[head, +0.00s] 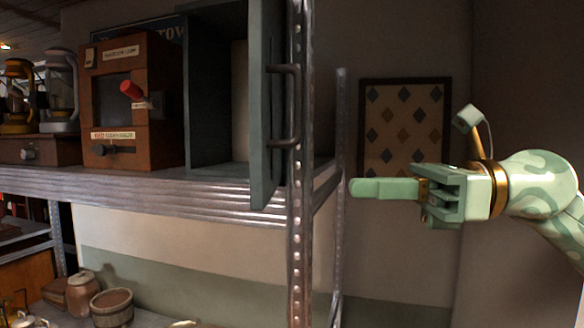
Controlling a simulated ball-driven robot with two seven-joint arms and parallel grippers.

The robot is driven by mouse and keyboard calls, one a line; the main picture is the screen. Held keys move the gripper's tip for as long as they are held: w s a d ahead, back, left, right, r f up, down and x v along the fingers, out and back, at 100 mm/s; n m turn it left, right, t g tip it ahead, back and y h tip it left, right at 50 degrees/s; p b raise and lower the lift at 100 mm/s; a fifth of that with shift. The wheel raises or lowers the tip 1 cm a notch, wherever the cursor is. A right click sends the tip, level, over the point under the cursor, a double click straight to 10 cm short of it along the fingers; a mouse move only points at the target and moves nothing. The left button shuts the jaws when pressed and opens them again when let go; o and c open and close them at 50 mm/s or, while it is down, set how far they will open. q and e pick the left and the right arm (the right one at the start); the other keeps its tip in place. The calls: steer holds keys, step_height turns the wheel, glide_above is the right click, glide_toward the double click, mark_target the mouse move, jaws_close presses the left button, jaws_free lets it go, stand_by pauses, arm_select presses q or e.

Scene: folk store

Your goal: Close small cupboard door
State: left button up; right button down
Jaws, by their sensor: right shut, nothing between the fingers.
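The small cupboard (212,85) is a grey-green box standing on the metal shelf. Its door (262,110) stands open, swung out toward me on the right side, with a dark bar handle (294,108) on its right face. The cupboard's inside shows and looks empty in the part I can see. A shelf post partly covers the handle side of the door. My right gripper (362,188) is pale green, to the right of the door and the post, apart from both. Its fingers are together, pointing left, with nothing held. My left gripper is not in view.
The metal shelf (150,190) holds a wooden box (128,95) with a red knob, and lanterns (60,90) at left. An upright post (301,230) stands between door and gripper. A diamond-patterned panel (404,125) hangs behind. Pots and a bucket (112,308) sit below.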

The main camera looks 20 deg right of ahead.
mark_target(264, 186)
steer(key=p+x, duration=0.2)
steer(key=x, duration=0.2)
steer(key=p+x, duration=0.2)
steer(key=x, duration=0.3)
steer(key=shift+r+p, duration=0.2)
steer(key=shift+p, duration=0.2)
steer(key=shift+a+f, duration=0.15)
steer(key=shift+a, duration=0.25)
steer(key=shift+d, duration=0.15)
